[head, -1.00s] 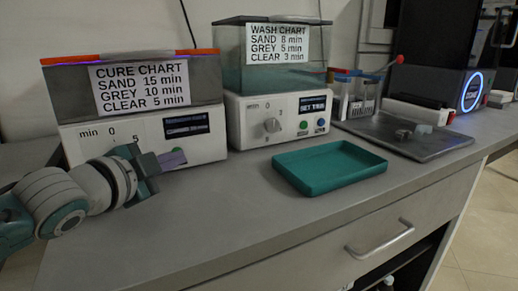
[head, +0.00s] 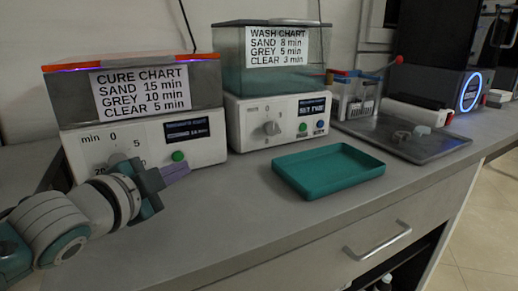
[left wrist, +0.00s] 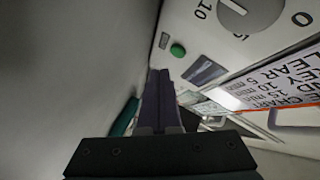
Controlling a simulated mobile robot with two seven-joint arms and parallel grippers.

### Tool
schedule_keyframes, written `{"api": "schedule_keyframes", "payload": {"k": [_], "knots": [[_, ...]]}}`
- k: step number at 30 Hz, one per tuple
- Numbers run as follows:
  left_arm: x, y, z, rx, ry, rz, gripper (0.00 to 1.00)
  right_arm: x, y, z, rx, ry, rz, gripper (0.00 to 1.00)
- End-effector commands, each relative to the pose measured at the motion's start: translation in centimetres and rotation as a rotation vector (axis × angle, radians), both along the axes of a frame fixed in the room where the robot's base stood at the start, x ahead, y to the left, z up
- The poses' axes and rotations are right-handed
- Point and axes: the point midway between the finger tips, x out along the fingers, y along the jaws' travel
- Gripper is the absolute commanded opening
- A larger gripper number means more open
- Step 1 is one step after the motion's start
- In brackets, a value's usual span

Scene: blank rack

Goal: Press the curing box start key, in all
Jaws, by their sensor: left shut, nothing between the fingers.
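The curing box (head: 75,145) stands at the left of the head view, white below, with an orange-edged grey hood and a CURE CHART label. Its round green key (head: 178,155) sits under a small dark display (head: 188,129) and is in plain sight. The key also shows in the left wrist view (left wrist: 177,50), beside the dial (left wrist: 250,14). My left gripper (head: 176,173) is shut and empty, just in front of and below the key; its fingertips appear apart from it. The gripper hides part of the box's dial in the head view. My right gripper is not in view.
A washing unit (head: 250,130) with dial and two keys stands right of the curing box. An empty teal tray (head: 330,185) lies on the grey counter (head: 235,215). A dark grey tray (head: 440,148) with small pieces lies further right. The counter front is clear.

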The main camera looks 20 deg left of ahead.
Motion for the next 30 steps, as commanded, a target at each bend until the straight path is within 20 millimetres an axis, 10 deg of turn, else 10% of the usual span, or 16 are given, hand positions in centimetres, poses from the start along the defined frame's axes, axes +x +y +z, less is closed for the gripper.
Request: {"api": "schedule_keyframes", "payload": {"k": [30], "knots": [[-2.4,-2.7,0.1,0.001,0.0,0.001,0.0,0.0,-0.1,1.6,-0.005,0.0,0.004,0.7]]}}
